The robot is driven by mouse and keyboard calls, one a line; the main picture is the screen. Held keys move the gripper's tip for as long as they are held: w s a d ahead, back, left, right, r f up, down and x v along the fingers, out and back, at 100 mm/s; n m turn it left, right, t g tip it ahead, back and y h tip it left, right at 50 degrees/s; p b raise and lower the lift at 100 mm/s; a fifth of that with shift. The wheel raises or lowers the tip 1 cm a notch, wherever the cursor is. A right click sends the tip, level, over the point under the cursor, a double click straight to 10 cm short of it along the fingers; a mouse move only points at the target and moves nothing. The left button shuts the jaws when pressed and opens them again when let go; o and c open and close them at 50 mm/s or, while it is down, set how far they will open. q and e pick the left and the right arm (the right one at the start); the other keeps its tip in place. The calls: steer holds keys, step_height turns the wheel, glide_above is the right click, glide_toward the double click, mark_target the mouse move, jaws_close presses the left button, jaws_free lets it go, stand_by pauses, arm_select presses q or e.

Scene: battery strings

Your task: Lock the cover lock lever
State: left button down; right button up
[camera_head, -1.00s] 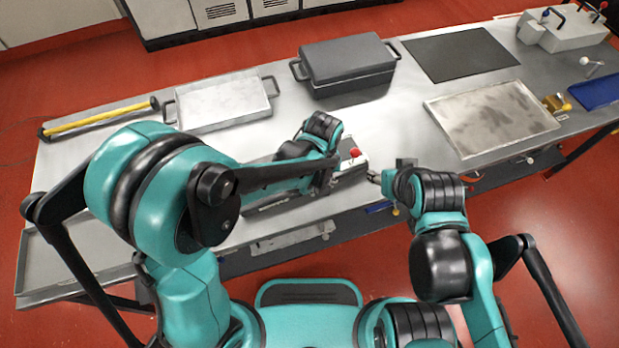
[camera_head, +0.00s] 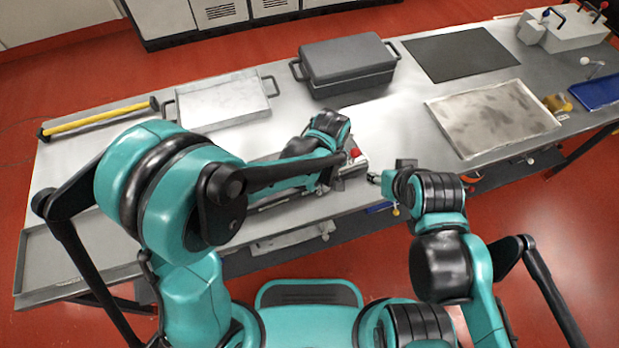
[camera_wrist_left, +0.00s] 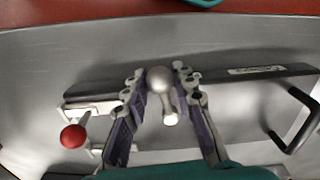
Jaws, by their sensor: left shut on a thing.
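My left gripper (camera_head: 326,182) reaches over the device at the front middle of the table. In the left wrist view its fingers (camera_wrist_left: 160,76) stand on either side of a silver ball-ended lever (camera_wrist_left: 160,80), and they are shut on it. A red ball knob (camera_head: 354,153) stands beside the gripper; it also shows in the left wrist view (camera_wrist_left: 73,136), left of the fingers. A long dark bar (camera_wrist_left: 240,75) runs behind the fingers. In the head view my left arm hides most of the device and the lever. My right gripper (camera_head: 375,178) is right of the device; its fingers are too small to read.
A black handle (camera_wrist_left: 296,122) rises at the right in the left wrist view. Behind the arms are a lidded grey box (camera_head: 347,62), a metal tray (camera_head: 210,103) and a yellow bar (camera_head: 98,119). A shallow stained tray (camera_head: 490,115) lies at the right.

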arm_select(q)
steer(key=shift+d, duration=0.1)
steer(key=shift+w+d+n, duration=0.5)
steer(key=shift+d+n, duration=0.1)
steer(key=shift+n, duration=0.6)
steer(key=shift+w+d+n+b, duration=0.15)
steer(key=shift+w+d+n, duration=0.15)
steer(key=shift+n, duration=0.35)
steer(key=shift+w+d+n+b, duration=0.15)
steer(key=shift+w+d+n, duration=0.15)
steer(key=shift+n, duration=0.35)
steer(key=shift+w+d+n, duration=0.15)
steer(key=shift+w+n, duration=0.1)
steer(key=shift+n, duration=0.25)
steer(key=c, duration=1.3)
jaws_free()
